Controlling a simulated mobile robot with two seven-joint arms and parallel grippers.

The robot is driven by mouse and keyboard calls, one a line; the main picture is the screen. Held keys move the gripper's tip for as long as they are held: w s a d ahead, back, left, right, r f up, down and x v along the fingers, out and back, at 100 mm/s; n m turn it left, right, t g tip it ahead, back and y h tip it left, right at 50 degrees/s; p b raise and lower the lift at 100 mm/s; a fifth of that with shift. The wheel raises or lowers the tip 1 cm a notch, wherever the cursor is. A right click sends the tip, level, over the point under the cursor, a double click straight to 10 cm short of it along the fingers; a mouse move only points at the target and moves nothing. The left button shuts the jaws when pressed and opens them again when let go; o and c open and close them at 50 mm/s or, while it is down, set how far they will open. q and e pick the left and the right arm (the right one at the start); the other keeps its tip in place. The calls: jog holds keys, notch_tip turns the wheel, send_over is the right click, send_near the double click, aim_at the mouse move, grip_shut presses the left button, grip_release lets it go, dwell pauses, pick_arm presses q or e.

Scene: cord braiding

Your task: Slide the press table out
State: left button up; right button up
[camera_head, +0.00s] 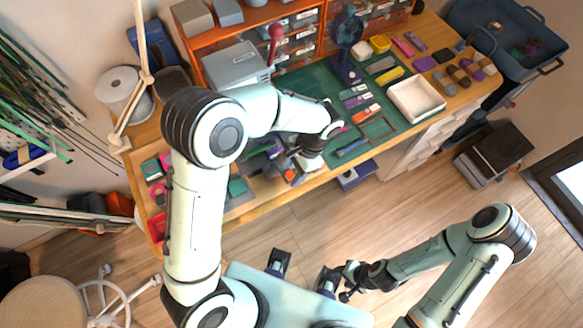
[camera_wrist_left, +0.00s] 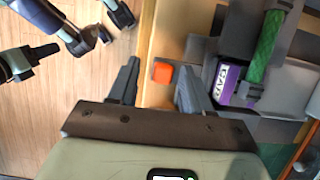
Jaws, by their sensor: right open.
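An orange knob (camera_wrist_left: 163,72) shows at the bench's front edge in the left wrist view, beside a grey fixture (camera_wrist_left: 215,65). It also shows as a small orange spot in the head view (camera_head: 290,175). The fixture carries a green cord or roll (camera_wrist_left: 266,45) and a purple label (camera_wrist_left: 233,88); I cannot tell which part is the press table. My left gripper (camera_wrist_left: 157,80) is open, its fingers on either side of the knob, with no clear contact. In the head view, my left arm hides part of this spot. My right gripper (camera_head: 345,282) is open and empty over the floor.
A grey machine with a red-knobbed lever (camera_head: 275,32) stands behind my left arm. A green mat (camera_head: 315,85), an empty white tray (camera_head: 416,98) and several small blocks lie on the bench to the right. A spool (camera_head: 122,93) stands left. The floor before the bench is mostly clear.

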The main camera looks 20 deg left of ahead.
pick_arm(q)
jog(key=shift+a, duration=0.1)
jog(key=p+v, duration=0.2)
jog(key=v, duration=1.1)
pick_arm(e)
jog(key=shift+w+r, duration=0.3)
jog(key=shift+r, duration=0.25)
jog(key=shift+w+r, duration=0.25)
jog(key=shift+r, duration=0.3)
jog(key=shift+s, duration=0.15)
